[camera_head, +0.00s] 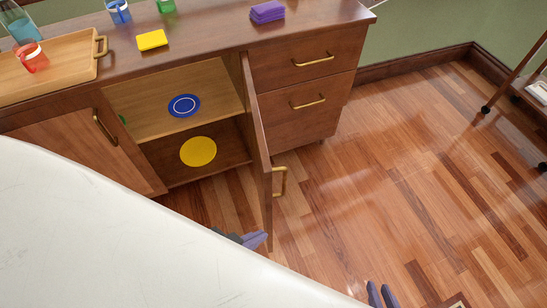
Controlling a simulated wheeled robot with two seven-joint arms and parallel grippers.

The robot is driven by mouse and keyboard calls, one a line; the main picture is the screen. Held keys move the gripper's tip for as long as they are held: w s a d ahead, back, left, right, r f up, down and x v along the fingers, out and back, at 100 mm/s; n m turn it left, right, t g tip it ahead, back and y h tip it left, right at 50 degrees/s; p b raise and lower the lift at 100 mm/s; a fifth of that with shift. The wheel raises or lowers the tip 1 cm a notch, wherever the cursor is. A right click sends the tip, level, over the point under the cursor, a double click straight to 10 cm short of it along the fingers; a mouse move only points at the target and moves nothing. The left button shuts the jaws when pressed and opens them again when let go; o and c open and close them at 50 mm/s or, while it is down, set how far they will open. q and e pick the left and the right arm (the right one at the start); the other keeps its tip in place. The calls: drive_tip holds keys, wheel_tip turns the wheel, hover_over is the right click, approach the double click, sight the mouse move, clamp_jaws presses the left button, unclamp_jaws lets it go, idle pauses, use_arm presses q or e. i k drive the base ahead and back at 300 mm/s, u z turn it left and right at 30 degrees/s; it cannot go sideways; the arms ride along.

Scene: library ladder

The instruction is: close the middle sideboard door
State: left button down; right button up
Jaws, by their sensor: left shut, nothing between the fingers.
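The middle sideboard door (258,135) stands wide open, seen nearly edge-on. It hinges at the right side of the open compartment, beside the drawers. Its brass handle (280,182) is on the right-hand face. My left gripper (255,240) is shut and empty, on the left side of the door near its lower free end; whether it touches the door I cannot tell. My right gripper (381,295) shows only its fingertips at the bottom edge, right of the door and apart from it; its opening is unclear. A large white surface hides the lower left.
The open compartment holds a blue disc (184,105) on the shelf (150,126) and a yellow disc (198,151) below. Closed drawers (310,98) are right of it, a closed left door (75,145) left. A tray (70,57) and cups stand on top.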

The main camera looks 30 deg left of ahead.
sight(265, 166)
drive_tip(key=z, duration=1.5)
drive_tip(key=i, duration=0.75)
drive_tip(key=u, duration=3.05)
